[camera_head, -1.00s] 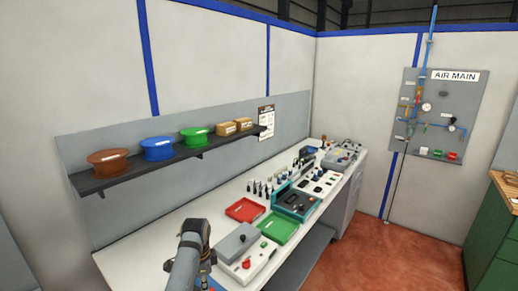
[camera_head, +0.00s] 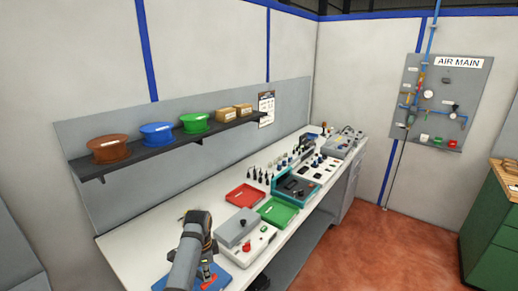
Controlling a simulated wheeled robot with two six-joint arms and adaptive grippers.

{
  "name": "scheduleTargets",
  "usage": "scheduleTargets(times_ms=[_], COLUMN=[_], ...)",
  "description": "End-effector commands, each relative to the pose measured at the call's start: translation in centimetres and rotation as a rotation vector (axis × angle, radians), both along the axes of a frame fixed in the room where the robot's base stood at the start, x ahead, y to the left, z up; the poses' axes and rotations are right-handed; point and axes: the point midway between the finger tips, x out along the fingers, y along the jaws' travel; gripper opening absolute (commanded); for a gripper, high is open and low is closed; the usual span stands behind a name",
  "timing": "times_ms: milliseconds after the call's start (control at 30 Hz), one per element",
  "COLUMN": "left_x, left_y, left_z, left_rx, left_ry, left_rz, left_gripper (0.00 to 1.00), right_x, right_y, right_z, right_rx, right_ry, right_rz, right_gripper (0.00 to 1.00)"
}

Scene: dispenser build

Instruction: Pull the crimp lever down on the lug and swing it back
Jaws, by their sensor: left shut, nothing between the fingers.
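My left arm comes in at the bottom left of the head view, over the near end of the white bench. Its gripper (camera_head: 208,272) is low in the picture, shut and largely hidden by my own arm. A blue base (camera_head: 226,280) shows beneath and beside it on the bench. Small dark and orange-red parts stand there close to the gripper. I cannot make out the crimp lever or the lug, nor whether the gripper touches anything. My right gripper is not in view.
Right of the arm stand a grey-and-white box (camera_head: 238,229) with a red knob, a red tray (camera_head: 245,195), a green tray (camera_head: 278,211) and a teal device (camera_head: 296,187). A shelf with spools (camera_head: 157,134) hangs above. Bare bench (camera_head: 150,240) lies left of the arm.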

Motion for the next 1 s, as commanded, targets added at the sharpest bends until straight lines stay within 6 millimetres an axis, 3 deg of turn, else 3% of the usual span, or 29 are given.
scheduleTargets(times_ms=[1000], left_x=[0.0], left_y=[0.1], left_z=[-3.2], left_rx=[0.002], left_ry=[0.001], left_rz=[0.001], left_gripper=[0.0], right_x=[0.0], right_y=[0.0], right_z=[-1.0], right_rx=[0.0], right_ry=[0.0], right_rz=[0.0], right_gripper=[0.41])
